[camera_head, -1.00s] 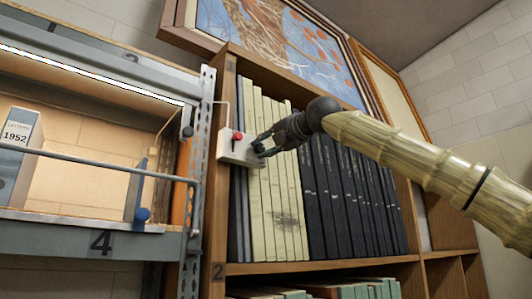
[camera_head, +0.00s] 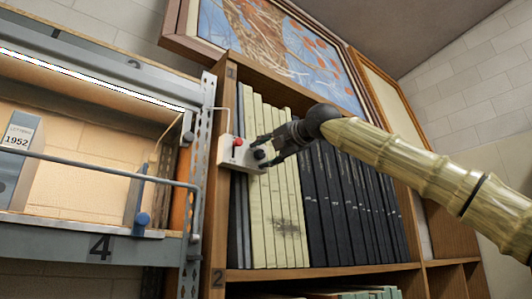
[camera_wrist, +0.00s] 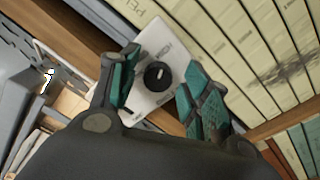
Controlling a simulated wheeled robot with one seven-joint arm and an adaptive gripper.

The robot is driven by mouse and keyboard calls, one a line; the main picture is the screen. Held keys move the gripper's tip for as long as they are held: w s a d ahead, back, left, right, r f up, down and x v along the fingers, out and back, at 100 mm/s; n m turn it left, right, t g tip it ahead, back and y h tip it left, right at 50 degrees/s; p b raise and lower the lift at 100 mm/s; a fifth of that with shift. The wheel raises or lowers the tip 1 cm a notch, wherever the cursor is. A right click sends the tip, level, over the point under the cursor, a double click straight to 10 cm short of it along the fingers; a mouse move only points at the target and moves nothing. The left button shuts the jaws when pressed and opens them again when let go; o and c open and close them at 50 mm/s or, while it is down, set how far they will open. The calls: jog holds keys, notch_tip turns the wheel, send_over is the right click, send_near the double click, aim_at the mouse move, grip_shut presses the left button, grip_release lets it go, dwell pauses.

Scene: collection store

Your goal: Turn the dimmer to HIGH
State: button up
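The dimmer is a white plate (camera_head: 228,157) on the upright at the left end of the bookcase. It carries a black round knob (camera_head: 259,154) and a red knob (camera_head: 238,142). In the wrist view the black knob (camera_wrist: 157,76) sits between my fingers, with a small light mark toward its upper right. Lettering on the plate above it seems to read HIGH; the lettering below is too small to read surely. My gripper (camera_head: 266,150) is open, with its teal-padded fingers either side of the knob and gaps visible on both sides (camera_wrist: 158,84).
Cream and black volumes (camera_head: 330,200) fill the shelf right behind my gripper. At left stands a grey metal rack (camera_head: 100,245) with a lit strip, a front rail and a box marked 1952 (camera_head: 17,150). Framed pictures (camera_head: 280,40) hang above the bookcase.

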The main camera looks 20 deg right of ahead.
jog(key=shift+s, duration=0.1)
jog(key=v, duration=1.2)
jog(key=shift+d, duration=0.1)
dwell(0.5)
